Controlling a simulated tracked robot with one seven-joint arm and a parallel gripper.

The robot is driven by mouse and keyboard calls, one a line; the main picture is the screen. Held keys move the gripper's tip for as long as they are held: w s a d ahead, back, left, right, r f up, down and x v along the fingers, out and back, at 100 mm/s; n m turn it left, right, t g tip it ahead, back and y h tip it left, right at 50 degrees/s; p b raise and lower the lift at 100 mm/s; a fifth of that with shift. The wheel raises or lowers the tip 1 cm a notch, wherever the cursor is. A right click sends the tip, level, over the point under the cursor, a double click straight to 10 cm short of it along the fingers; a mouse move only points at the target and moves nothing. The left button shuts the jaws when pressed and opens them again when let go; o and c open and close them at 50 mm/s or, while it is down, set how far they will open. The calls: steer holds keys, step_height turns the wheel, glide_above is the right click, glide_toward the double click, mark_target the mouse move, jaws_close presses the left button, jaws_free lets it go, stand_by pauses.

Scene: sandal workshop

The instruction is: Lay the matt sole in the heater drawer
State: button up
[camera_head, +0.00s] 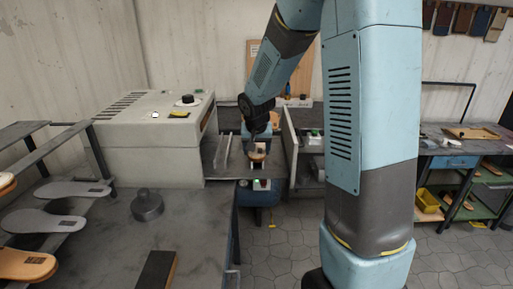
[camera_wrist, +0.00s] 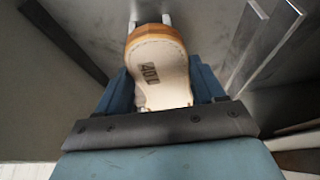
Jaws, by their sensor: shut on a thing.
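A sole with a tan-orange edge and a pale, dull face is in my gripper (camera_head: 257,146). In the wrist view the sole (camera_wrist: 162,70) shows its rounded end and a dark printed mark, and its lower part is hidden by my gripper's dark bar. In the head view the sole (camera_head: 257,156) is small and partly covered by the gripper. The pale grey heater (camera_head: 150,150) stands left of it, with a black knob on top. A dark drawer (camera_head: 222,166) extends from its right side. The sole appears over or near the drawer's right part; contact cannot be told.
A rack at the left holds several soles, including a grey one (camera_head: 72,189) and an orange one (camera_head: 25,265). A dark round weight (camera_head: 147,205) stands on the grey bench (camera_head: 110,255). A workbench (camera_head: 460,140) with a yellow bin (camera_head: 427,200) is at the right.

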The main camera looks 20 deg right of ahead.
steer(key=shift+f, duration=0.15)
stand_by(0.3)
steer(key=o, duration=1.2)
steer(key=v, duration=1.3)
steer(key=s+r+n, duration=0.1)
steer(key=s+r, duration=0.2)
steer(key=s, duration=0.9)
steer(key=s+r+n+t+y, duration=0.1)
steer(key=s+r+n, duration=0.1)
steer(key=s, duration=1.1)
steer(key=shift+d+r, duration=0.4)
steer(key=shift+r, duration=0.15)
steer(key=shift+s+f+n, duration=0.1)
steer(key=shift+s+n, duration=0.2)
steer(key=shift+s, duration=0.15)
steer(key=shift+c, duration=0.3)
